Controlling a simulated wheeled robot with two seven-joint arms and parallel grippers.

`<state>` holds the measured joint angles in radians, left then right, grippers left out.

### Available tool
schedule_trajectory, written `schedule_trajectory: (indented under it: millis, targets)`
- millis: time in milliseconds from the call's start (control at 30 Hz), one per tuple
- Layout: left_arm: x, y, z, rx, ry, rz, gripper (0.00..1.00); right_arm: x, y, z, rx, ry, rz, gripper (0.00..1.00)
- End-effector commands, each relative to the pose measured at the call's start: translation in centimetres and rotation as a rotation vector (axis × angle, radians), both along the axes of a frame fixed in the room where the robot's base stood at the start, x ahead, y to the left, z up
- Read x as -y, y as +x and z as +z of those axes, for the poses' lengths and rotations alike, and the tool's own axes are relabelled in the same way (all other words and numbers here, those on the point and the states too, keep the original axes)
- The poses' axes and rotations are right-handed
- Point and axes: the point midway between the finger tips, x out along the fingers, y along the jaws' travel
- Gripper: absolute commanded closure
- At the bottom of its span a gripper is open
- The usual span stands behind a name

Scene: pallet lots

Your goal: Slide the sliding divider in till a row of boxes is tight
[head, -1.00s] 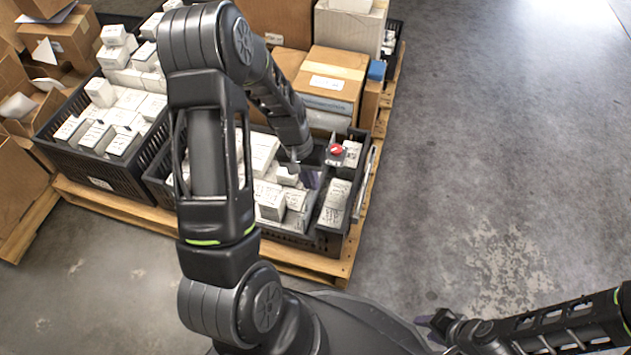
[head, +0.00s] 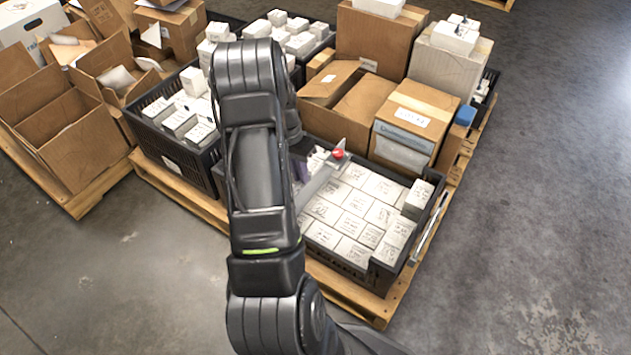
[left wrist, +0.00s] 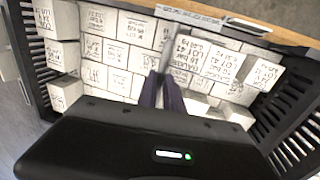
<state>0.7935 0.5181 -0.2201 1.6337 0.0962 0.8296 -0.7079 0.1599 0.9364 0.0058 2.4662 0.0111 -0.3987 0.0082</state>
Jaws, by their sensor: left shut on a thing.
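The grey sliding divider (head: 320,185) with a red knob stands in the black crate (head: 358,274). My left gripper (head: 300,171) is at its left side in the head view, shut on the divider; the arm hides most of the hold. In the left wrist view its purple fingers (left wrist: 161,92) point down among the boxes. White boxes (head: 357,203) fill the crate to the right of the divider in close rows. One box (head: 419,195) stands higher at the right. The crate's left part is hidden by my arm. My right gripper is not in view.
Brown cartons (head: 412,125) stand right behind the crate. Another black crate of white boxes (head: 178,160) is on the left, and open cartons (head: 75,140) are beyond it. The wooden pallet (head: 375,308) edges the front. The floor at right is clear.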

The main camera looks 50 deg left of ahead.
Motion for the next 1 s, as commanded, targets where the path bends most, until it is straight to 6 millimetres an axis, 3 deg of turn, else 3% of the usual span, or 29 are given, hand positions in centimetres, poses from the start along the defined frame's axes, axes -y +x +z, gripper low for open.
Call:
schedule_trajectory:
  millis: [367, 400, 633, 1000]
  targets:
    - [-0.52, -0.26, 0.00, -0.002, 0.004, 0.002, 1.00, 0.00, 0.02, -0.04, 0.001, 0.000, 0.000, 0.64]
    - [-0.51, -0.25, -0.01, -0.002, 0.004, 0.002, 0.87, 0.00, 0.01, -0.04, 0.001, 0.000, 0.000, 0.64]
    - [-0.42, -0.17, -0.01, -0.001, 0.002, 0.001, 0.68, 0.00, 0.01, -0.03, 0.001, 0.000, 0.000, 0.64]
    - [-0.49, -0.13, 0.66, 0.000, 0.002, 0.001, 0.67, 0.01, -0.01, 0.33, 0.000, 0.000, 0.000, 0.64]
